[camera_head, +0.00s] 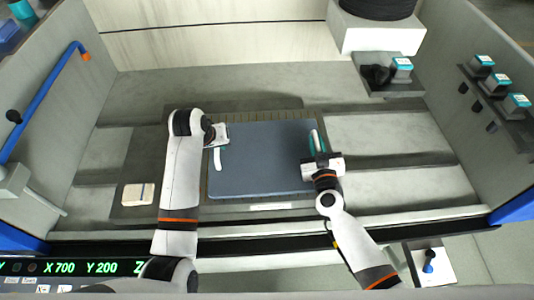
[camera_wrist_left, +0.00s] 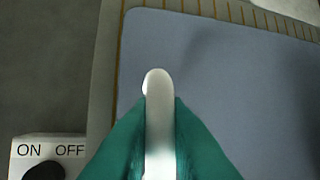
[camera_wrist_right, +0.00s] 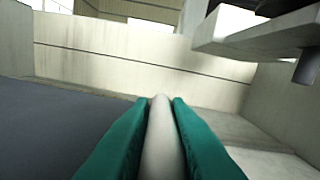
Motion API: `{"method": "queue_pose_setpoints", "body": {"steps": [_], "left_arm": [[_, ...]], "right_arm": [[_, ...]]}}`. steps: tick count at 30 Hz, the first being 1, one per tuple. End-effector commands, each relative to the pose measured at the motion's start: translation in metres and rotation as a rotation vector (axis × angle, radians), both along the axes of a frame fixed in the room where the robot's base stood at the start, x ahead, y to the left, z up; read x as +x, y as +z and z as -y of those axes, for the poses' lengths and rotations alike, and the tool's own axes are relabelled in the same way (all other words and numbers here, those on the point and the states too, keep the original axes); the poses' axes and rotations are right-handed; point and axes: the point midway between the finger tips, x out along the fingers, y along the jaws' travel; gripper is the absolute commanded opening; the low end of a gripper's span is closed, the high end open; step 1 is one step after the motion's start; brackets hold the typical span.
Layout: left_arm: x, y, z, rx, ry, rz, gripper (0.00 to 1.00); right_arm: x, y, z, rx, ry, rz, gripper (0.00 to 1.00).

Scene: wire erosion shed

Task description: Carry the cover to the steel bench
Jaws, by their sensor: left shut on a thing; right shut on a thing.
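The cover is a flat blue-grey panel (camera_head: 262,165) with rounded corners and a white handle at each side. It lies at the middle of the machine's tank, over a slotted plate. My left gripper (camera_head: 217,147) is shut on the left white handle (camera_wrist_left: 160,110); its green fingers press on both sides. My right gripper (camera_head: 318,150) is shut on the right white handle (camera_wrist_right: 162,140), also between green fingers. The panel also shows in the left wrist view (camera_wrist_left: 235,85) and the right wrist view (camera_wrist_right: 50,130). I cannot tell whether it is lifted. No steel bench is recognisable.
Tank walls (camera_head: 440,60) rise at the sides and back. A white block (camera_head: 378,32) with a black round part overhangs at the back right. A switch box marked ON OFF (camera_head: 138,194) sits left of the panel. A display (camera_head: 75,268) is at the front left.

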Motion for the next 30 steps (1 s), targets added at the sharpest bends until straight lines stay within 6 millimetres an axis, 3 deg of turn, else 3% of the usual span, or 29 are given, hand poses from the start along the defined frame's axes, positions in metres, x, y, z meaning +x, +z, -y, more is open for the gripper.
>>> {"method": "queue_pose_setpoints", "body": {"steps": [20, 30], "left_arm": [[0.001, 0.000, -0.002, 0.004, 0.003, 0.002, 0.00], [0.002, 0.011, -0.003, 0.004, 0.004, 0.007, 0.00]], "right_arm": [[0.000, 0.000, 0.001, -0.009, 0.000, 0.002, 0.00], [0.001, 0.011, 0.001, -0.008, -0.001, 0.005, 0.00]]}}
